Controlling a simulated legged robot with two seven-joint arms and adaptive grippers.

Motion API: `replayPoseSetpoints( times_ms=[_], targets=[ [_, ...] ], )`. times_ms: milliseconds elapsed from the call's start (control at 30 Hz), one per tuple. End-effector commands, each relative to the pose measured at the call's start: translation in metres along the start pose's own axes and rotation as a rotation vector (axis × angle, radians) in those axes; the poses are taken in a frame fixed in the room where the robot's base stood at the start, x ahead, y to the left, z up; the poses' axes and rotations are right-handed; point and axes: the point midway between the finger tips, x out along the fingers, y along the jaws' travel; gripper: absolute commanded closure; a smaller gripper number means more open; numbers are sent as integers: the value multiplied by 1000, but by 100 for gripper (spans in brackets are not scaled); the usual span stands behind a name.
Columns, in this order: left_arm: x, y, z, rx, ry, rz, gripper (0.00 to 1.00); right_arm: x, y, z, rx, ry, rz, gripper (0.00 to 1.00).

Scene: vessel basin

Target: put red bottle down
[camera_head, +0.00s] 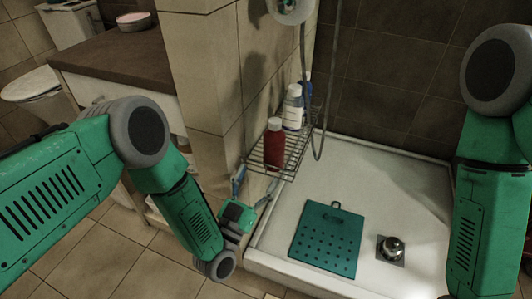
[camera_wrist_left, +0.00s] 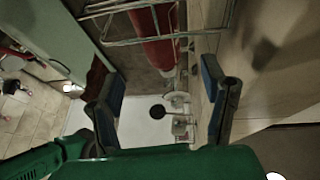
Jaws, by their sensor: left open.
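The red bottle (camera_head: 274,146) with a white cap stands upright on the wire shelf (camera_head: 291,160) on the shower wall. In the left wrist view the red bottle (camera_wrist_left: 156,45) shows at the top, partly behind the wires of the shelf (camera_wrist_left: 120,8). My left gripper (camera_head: 256,187) is open and empty, below and left of the bottle in the head view and apart from it. Its two blue-padded fingers (camera_wrist_left: 163,80) are spread wide in the left wrist view. My right gripper is out of view; only part of the right arm shows.
A white bottle (camera_head: 293,108) and a blue bottle (camera_head: 306,87) stand behind the red one on the shelf. A tiled wall corner (camera_head: 208,75) is beside my left arm. The shower basin (camera_head: 290,215) holds a green mat (camera_head: 327,238) and a metal drain (camera_head: 391,249).

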Motion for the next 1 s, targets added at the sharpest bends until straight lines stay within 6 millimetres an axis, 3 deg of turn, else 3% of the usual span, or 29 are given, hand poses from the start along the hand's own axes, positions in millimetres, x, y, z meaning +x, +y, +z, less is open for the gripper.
replayPoseSetpoints(
  times_ms=[200,567,733,767,867,933,1000],
  targets=[
    [-19,-2,0,-2,-1,-7,34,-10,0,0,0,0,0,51],
    [-24,-1,0,1,2,-3,34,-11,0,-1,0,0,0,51],
    [-36,2,19,-20,-178,44,34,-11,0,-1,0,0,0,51],
    [-43,3,26,-29,-254,59,34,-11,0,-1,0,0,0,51],
    [-89,-3,55,-65,-594,91,34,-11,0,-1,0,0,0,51],
    [-140,-16,67,-91,-873,72,34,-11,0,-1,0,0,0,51],
    [-199,-35,66,-118,-1145,14,34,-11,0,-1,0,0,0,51]
  ],
)
